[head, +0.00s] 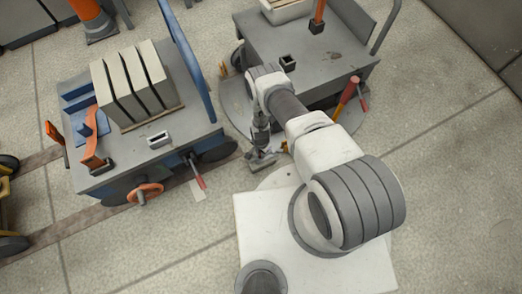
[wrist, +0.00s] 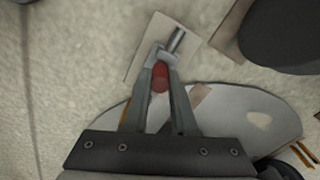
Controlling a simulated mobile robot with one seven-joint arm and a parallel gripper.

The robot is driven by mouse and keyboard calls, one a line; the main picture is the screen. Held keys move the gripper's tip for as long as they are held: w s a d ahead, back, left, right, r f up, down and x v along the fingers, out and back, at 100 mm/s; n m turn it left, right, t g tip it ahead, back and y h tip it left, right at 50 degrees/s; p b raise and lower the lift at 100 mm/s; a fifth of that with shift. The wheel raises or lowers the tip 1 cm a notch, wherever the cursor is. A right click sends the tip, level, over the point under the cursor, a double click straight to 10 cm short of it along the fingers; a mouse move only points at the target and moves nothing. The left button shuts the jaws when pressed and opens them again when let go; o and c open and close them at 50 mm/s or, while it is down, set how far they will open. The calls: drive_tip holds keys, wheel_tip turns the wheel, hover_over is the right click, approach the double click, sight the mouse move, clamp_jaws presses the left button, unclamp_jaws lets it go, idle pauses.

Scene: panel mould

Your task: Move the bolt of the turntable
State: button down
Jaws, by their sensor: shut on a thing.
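The bolt shows in the wrist view as a red grip (wrist: 160,78) with a bare metal pin (wrist: 176,40) beyond it, over a pale rectangular plate (wrist: 145,48). My gripper (wrist: 161,66) is shut on the bolt, with the red grip between its two fingers. In the head view my gripper (head: 262,161) is low at the floor, between the two carts; the bolt is too small to tell there. The turntable is a round grey plate (wrist: 235,112) beside the fingers in the wrist view; its rim (head: 233,105) shows in the head view, mostly hidden under the right cart and my arm.
A left cart (head: 110,178) carries several upright slabs (head: 130,85) and stands on a brown rail (head: 55,238). A red handle (head: 199,178) sticks out from it near my gripper. The right cart (head: 325,60) stands over the turntable. Open floor lies at the lower left.

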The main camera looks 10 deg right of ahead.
drive_tip(key=shift+a, duration=0.35)
drive_tip(key=c, duration=1)
unclamp_jaws()
drive_tip(key=shift+o, duration=1.4)
drive_tip(key=shift+d, duration=0.1)
drive_tip(key=shift+r, duration=0.1)
wheel_tip(320, 180, up, 17)
drive_tip(key=p, duration=0.7)
drive_tip(key=shift+r, duration=0.15)
